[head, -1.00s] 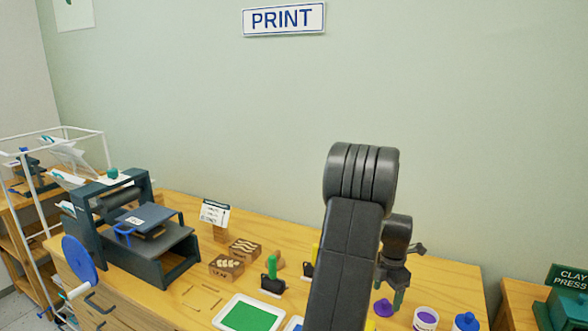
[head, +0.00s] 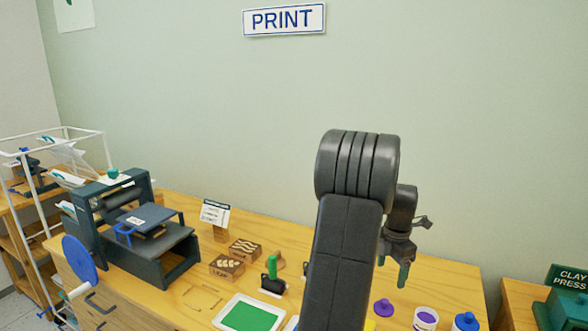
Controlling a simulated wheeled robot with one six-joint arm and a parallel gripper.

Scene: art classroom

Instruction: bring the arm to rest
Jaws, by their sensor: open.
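My arm (head: 345,235) rises through the middle of the head view, with its rounded dark joint (head: 357,168) in front of the green wall. My gripper (head: 394,268) hangs right of the arm, above the right part of the wooden table (head: 450,281). It is open and points down, and I see nothing held in it. A purple knobbed piece (head: 384,308) stands below it in the picture, apart from it. My forearm hides part of the table behind it.
A printing press (head: 150,240) with a blue wheel stands at the left. Carved blocks (head: 227,266), a green-handled roller (head: 272,277) and a green ink tray (head: 247,316) lie mid-table. A clay press (head: 566,303) stands beyond.

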